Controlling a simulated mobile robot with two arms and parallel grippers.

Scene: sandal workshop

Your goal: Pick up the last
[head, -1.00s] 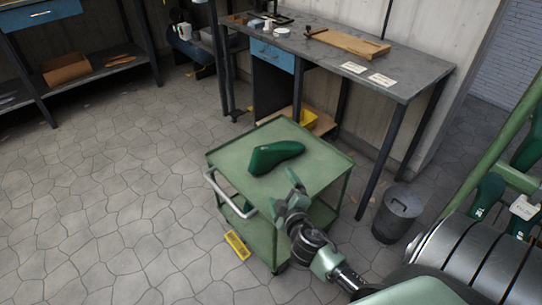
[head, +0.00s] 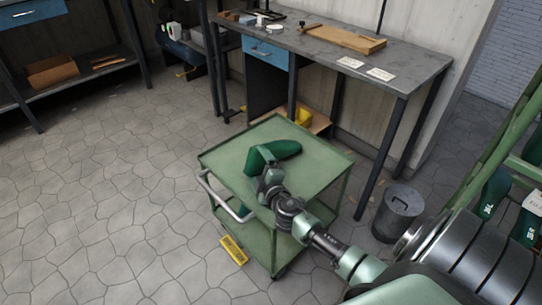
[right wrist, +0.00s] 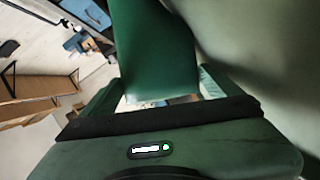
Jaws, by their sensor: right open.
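The dark green last (head: 283,148) lies on the top shelf of the green cart (head: 318,166). My right gripper (head: 265,172) is at the near left end of the last and hides part of it. In the right wrist view the last (right wrist: 155,50) stands out large between the two fingers of the open gripper (right wrist: 158,92). A gap shows at the right finger; I cannot tell if the left finger touches. My left gripper is not in view.
A workbench (head: 335,50) with a wooden board stands behind the cart. A grey bin (head: 398,212) is to its right, and a green rack (head: 500,140) with more lasts is at the far right.

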